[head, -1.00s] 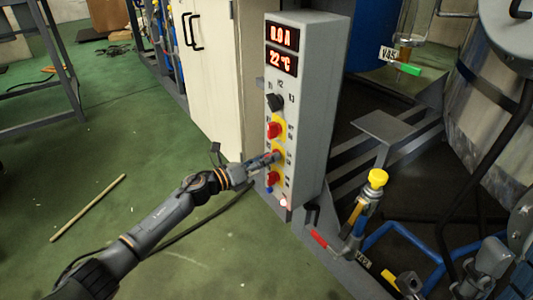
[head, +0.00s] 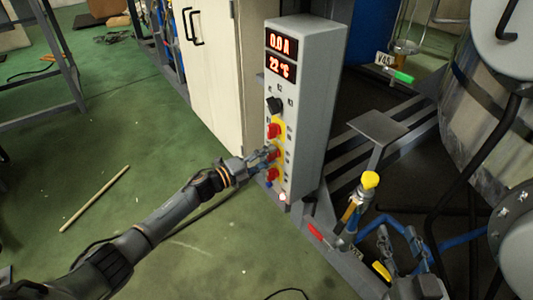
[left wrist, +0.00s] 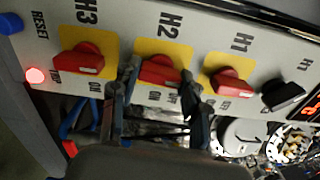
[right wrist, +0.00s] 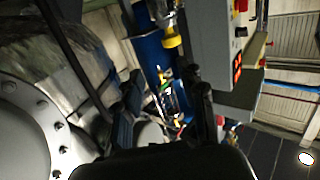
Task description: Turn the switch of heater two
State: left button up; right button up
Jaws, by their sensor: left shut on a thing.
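The grey control box (head: 309,110) stands upright in the middle of the head view. Its red heater-two switch, marked H2 (left wrist: 159,70), sits on a yellow plate between the H1 switch (left wrist: 230,80) and the H3 switch (left wrist: 80,60). My left gripper (head: 268,154) is at this switch; in the left wrist view its fingers (left wrist: 158,92) flank the red knob and are shut on it. The knob's exact angle is hard to tell. My right gripper (head: 400,238) is at the lower right of the head view; its fingers (right wrist: 165,100) are apart and empty.
A black knob (left wrist: 284,95) sits beyond H1, and displays (head: 282,52) read 0.0 A and 22 °C. Green floor lies open at left.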

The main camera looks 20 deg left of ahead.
pick_arm(q)
jog(key=shift+n+p, duration=0.3)
jog(key=shift+n, duration=0.5)
pick_arm(e)
jog(key=shift+s+d+f+g+h, duration=0.2)
jog(key=shift+f+g, duration=0.2)
jog(key=shift+f, duration=0.25)
jog(key=shift+s+d+f+g+h, duration=0.15)
jog(key=shift+f+g, duration=0.25)
jog(key=shift+f, duration=0.2)
jog(key=shift+s+d+f+g+h, duration=0.1)
jog(key=shift+s+f+g, duration=0.1)
jog(key=shift+f+g, duration=0.35)
jog(key=shift+f, duration=0.1)
pick_arm(q)
jog(key=o, duration=1.2)
jog(key=shift+c, duration=0.2)
jog(key=v, duration=1.2)
jog(key=shift+a, duration=0.1)
